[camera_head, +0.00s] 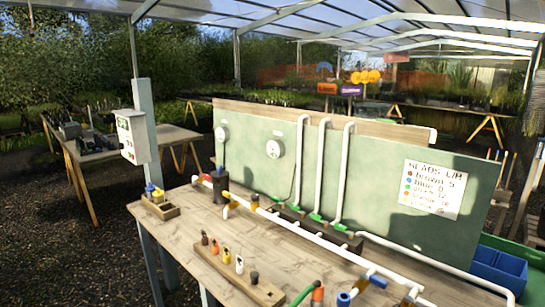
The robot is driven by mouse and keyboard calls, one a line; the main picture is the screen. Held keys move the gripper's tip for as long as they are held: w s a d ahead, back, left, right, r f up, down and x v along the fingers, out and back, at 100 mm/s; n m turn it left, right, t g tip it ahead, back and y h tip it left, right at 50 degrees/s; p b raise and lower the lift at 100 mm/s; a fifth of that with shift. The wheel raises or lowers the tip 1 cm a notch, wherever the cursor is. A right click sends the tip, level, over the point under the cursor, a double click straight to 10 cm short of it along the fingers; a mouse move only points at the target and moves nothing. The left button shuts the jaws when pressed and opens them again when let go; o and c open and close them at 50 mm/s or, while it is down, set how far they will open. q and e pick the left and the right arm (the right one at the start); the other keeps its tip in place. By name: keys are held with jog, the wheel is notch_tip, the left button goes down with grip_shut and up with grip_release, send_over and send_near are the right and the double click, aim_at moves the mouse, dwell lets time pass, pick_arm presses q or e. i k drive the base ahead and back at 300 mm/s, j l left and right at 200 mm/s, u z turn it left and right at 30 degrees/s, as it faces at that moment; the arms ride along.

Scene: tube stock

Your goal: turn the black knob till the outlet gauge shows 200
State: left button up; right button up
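Two round white gauges are mounted on the green panel: a smaller-looking one (221,134) at the left and a larger-looking one (276,148) to its right. Their needles and numbers are too small to read, and I cannot tell which is the outlet gauge. A dark cylinder (219,187) stands on the bench below the left gauge, by the left end of the white pipe, with something blue rising from it. I cannot tell whether it is the black knob. Neither of my grippers is in view.
The wooden bench (185,215) carries a long white pipe (300,230) with yellow and blue fittings. A wooden rack (240,275) of small coloured heads lies at the front. A small wooden box (160,208) sits at the left edge. Blue bins (498,268) stand at right.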

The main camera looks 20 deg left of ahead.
aim_at(254, 196)
jog(key=j+z, duration=0.1)
jog(key=z, duration=0.4)
jog(key=j+z, duration=0.25)
jog(key=j, duration=0.2)
jog(key=k+j+z, duration=0.25)
jog(key=j, duration=0.2)
jog(key=j+z, duration=0.25)
jog(key=j, duration=0.2)
jog(key=k+j+z, duration=0.2)
jog(key=j, duration=0.2)
